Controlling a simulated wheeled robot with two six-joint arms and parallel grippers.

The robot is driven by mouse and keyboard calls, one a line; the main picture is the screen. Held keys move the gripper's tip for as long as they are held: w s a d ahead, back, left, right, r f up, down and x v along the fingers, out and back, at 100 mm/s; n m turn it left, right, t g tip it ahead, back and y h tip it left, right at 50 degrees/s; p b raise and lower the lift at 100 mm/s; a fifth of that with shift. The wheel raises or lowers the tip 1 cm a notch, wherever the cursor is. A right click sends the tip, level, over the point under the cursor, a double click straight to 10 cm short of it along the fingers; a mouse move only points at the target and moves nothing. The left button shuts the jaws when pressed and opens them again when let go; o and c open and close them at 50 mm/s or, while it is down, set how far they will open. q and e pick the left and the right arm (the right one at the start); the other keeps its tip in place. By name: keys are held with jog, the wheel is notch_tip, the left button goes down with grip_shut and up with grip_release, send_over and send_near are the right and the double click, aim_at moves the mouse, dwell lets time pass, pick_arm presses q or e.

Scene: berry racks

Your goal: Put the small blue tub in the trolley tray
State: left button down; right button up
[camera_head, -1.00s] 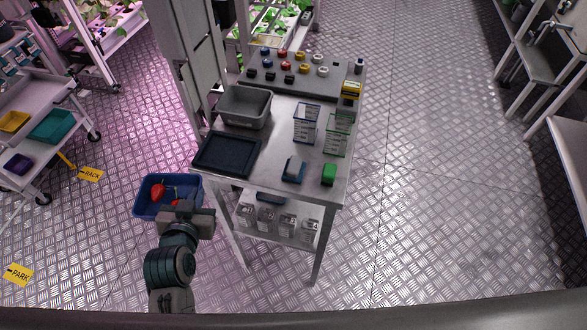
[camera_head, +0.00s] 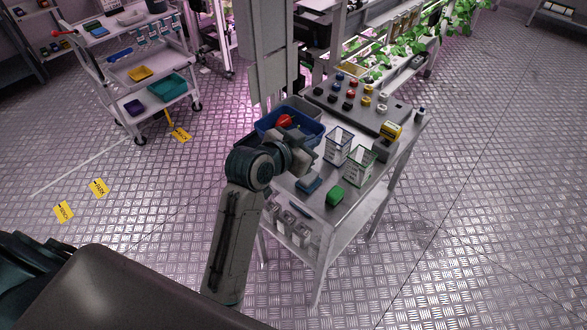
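The small blue tub (camera_head: 267,128) holds red berries (camera_head: 284,121) and is up in the air, in front of the grey bin at the table's left end. My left gripper (camera_head: 300,146) is at the tub's near right side and appears shut on its wall; the fingertips are mostly hidden. The trolley (camera_head: 128,100) stands at the upper left, well apart from the tub. My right gripper is not in view.

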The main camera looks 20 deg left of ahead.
pick_arm(q)
jog(key=shift+w+r, duration=0.3)
jog(key=shift+r, duration=0.15)
jog(key=shift+w+d, duration=0.1)
jog(key=shift+d, duration=0.05)
notch_tip(320, 180, down, 9)
jog(key=shift+d+f+p, duration=0.1)
jog(key=shift+p, duration=0.75)
jog(key=shift+f, duration=0.15)
jog(key=shift+f, duration=0.1)
jog(key=shift+f, duration=0.15)
jog(key=c, duration=1.7)
grip_release()
